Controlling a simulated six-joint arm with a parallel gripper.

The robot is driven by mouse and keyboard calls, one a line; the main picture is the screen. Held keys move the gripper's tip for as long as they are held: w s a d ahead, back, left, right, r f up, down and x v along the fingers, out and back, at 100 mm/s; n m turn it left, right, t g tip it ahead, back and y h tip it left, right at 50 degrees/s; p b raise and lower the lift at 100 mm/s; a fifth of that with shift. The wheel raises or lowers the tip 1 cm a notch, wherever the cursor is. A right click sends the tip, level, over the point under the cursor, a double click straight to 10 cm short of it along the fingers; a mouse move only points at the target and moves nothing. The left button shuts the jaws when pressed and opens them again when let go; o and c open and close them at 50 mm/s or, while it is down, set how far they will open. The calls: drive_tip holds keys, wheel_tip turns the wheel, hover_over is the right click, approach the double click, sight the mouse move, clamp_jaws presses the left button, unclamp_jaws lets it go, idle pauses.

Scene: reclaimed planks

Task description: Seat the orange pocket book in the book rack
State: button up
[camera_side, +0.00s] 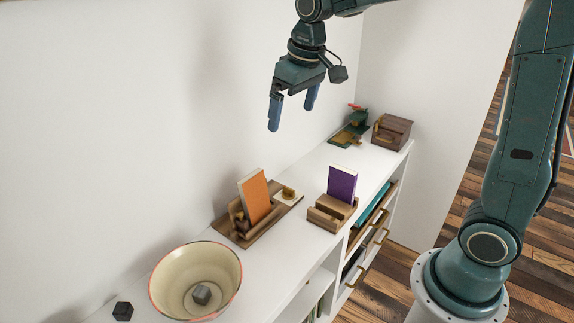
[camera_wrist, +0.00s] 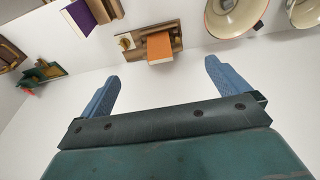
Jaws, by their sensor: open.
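The orange pocket book (camera_side: 254,196) stands upright with a slight tilt in a wooden holder (camera_side: 237,226) on the white shelf top. In the wrist view the orange book (camera_wrist: 159,46) lies ahead of the gap between my fingers, on its wooden base (camera_wrist: 136,53). A second wooden rack (camera_side: 330,217) to its right holds a purple book (camera_side: 342,184); I cannot tell which one is the book rack. My gripper (camera_side: 292,115) is open and empty, high above the shelf and apart from both books. Both blue fingers (camera_wrist: 162,74) show in the wrist view.
A green object (camera_side: 349,134) and a brown wooden box (camera_side: 392,132) stand at the far end. The wall runs close behind the shelf.

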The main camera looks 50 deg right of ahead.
drive_tip(key=w+d+f+g, duration=0.1)
drive_tip(key=w+f, duration=0.5)
drive_tip(key=w, duration=0.2)
drive_tip(key=g, duration=0.2)
hover_over(254, 181)
wheel_tip(254, 181, down, 10)
drive_tip(key=shift+d, duration=0.1)
drive_tip(key=shift+f, duration=4.25)
drive_tip(key=shift+f, duration=2.55)
